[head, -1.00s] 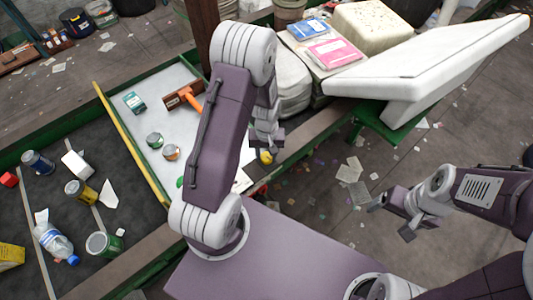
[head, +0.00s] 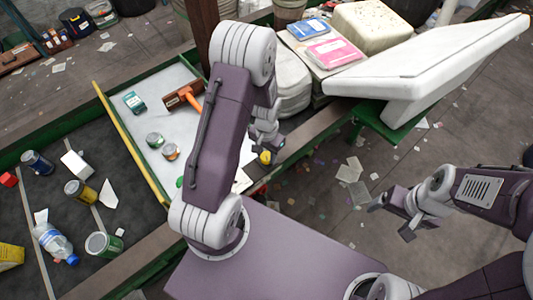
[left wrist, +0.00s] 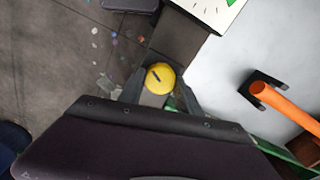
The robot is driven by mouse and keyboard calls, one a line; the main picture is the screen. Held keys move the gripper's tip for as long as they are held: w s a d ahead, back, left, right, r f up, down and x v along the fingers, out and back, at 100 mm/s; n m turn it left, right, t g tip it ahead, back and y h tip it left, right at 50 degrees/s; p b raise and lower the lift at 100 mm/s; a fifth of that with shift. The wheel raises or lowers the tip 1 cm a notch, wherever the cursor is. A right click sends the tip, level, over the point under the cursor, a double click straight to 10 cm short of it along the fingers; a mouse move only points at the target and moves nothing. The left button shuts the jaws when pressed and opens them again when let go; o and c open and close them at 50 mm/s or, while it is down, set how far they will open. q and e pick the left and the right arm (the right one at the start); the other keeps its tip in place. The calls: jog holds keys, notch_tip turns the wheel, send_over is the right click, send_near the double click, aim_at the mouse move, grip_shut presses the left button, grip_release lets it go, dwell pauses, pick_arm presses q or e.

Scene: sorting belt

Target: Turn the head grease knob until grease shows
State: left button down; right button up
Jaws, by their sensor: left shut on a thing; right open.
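The yellow round grease knob (head: 265,157) sits at the green-framed edge of the sorting belt, just below my left gripper (head: 266,148) in the head view. In the left wrist view the knob (left wrist: 160,78) shows its round yellow face with a short dark mark, close in front of the gripper body. My left gripper is shut on the knob; the exact finger contact is partly hidden by the gripper itself. I can make out no grease around the knob. My right gripper (head: 397,218) is open and empty over the floor at the right.
A grey sorting tray (head: 150,105) holds an orange-handled scraper (head: 190,98), cans and a small box. The dark belt (head: 85,200) carries several cans and a bottle (head: 54,240). A white panel (head: 430,70) stands at the right. Paper scraps litter the floor.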

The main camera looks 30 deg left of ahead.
aim_at(266, 156)
pick_arm(q)
jog(key=shift+w+m, duration=0.1)
jog(key=shift+m, duration=1.2)
jog(key=c, duration=1.1)
grip_release()
jog(key=shift+o, duration=1.3)
notch_tip(266, 156, up, 9)
jog(key=b, duration=0.1)
jog(key=shift+r, duration=0.1)
